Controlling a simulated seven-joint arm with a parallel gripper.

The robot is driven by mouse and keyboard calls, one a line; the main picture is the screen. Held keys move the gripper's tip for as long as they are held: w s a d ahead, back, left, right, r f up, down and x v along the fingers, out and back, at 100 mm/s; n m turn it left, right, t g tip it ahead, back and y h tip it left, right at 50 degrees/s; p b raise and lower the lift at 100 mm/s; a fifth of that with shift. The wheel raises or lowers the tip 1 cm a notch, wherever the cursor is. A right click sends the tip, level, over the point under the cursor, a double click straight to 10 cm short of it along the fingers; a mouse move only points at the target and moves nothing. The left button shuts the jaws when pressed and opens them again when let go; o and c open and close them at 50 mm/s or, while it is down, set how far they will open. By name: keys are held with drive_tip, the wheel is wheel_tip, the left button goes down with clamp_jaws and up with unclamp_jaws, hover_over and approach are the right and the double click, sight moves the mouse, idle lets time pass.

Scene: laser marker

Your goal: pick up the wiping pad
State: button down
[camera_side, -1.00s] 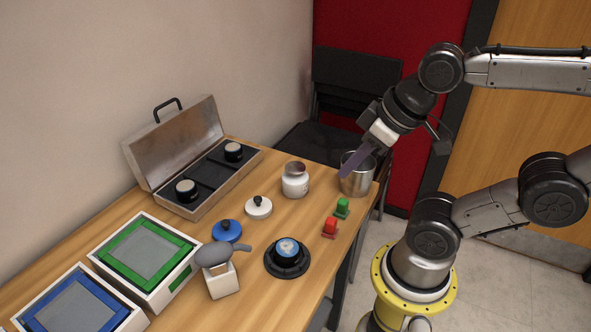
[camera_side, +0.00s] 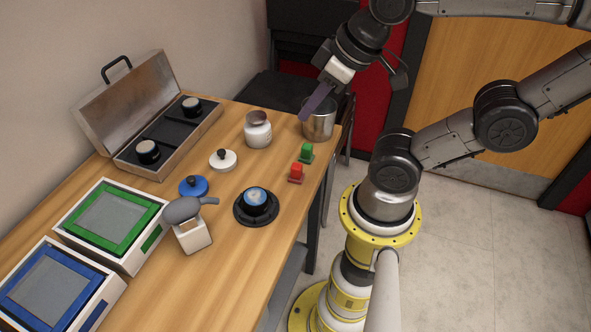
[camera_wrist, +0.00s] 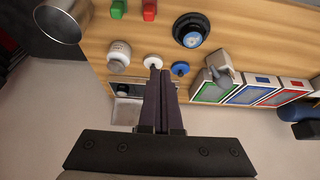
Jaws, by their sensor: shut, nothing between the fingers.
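No thing is plainly marked as the wiping pad, and I cannot tell which it is. A blue disc with a black knob (camera_side: 194,187) and a white disc with a black knob (camera_side: 223,161) lie flat on the table. A grey rounded piece with a short handle (camera_side: 183,210) rests on a white block (camera_side: 195,237). My gripper (camera_side: 305,116) is shut and empty, its long dark fingers pointing down-left in front of the metal bucket. In the wrist view, the shut fingertips (camera_wrist: 161,72) overlap the line of sight near the white disc (camera_wrist: 154,61) and blue disc (camera_wrist: 180,69).
The metal bucket (camera_side: 320,125), white jar (camera_side: 258,132), green block (camera_side: 306,152) and red block (camera_side: 296,173) stand near the far end. An open case (camera_side: 160,150) stands by the wall. A black round base (camera_side: 256,217) holds a blue-topped piece. Framed boxes (camera_side: 152,238) line the left.

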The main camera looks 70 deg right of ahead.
idle(0.3)
drive_tip(key=c, duration=0.6)
unclamp_jaws()
drive_tip(key=shift+o, duration=0.2)
drive_tip(key=m+g, duration=0.6)
drive_tip(key=m, duration=1.1)
hover_over(297, 166)
wheel_tip(297, 166, down, 13)
drive_tip(key=shift+s+a, duration=0.1)
drive_tip(key=shift+s, duration=0.05)
drive_tip(key=shift+w+f, duration=0.2)
drive_tip(key=shift+f, duration=2.95)
